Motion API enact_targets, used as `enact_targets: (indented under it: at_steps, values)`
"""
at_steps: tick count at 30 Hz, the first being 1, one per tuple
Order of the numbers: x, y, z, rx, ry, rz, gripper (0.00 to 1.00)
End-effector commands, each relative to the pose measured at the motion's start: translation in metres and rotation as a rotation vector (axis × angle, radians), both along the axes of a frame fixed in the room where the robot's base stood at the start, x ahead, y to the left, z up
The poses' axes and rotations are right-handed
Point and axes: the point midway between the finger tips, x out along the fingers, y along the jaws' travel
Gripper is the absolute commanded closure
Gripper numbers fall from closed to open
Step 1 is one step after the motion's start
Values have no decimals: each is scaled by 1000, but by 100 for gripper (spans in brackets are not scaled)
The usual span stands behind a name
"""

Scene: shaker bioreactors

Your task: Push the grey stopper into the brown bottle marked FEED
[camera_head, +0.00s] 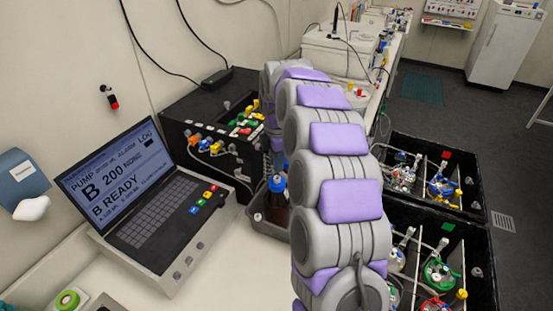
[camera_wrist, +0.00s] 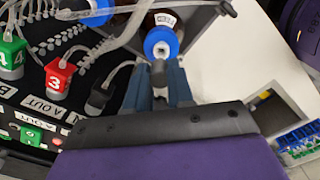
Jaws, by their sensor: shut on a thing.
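In the wrist view my gripper (camera_wrist: 160,82) is shut on a small grey piece, the grey stopper (camera_wrist: 158,68), held between its two blue-grey fingers. Just beyond the fingertips is the blue ring cap (camera_wrist: 149,40) of a brown bottle (camera_wrist: 150,8), with a pale centre. The stopper's far end is at the cap's near edge; I cannot tell whether it touches or enters the neck. The bottle's white label is too small to read surely. In the head view a brown bottle (camera_head: 276,205) with a blue cap (camera_head: 277,183) stands beside my arm, which hides my gripper.
A grey tray (camera_head: 256,212) surrounds the bottle's base. A black pump unit (camera_head: 185,112) with coloured connectors and tubes stands behind, and a laptop-like console (camera_head: 150,190) is at left. Black crates (camera_head: 481,235) with tubed vessels are at right. Tubing (camera_wrist: 105,13) runs close by my gripper.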

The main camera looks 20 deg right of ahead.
Motion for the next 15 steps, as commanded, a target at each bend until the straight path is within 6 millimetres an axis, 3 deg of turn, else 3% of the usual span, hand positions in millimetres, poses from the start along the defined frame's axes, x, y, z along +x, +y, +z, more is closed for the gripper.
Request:
enact_targets:
  at_steps: [6,15]
  values:
    - [0,0,-18,0,1,0,100]
    - [0,0,-15,0,0,0,100]
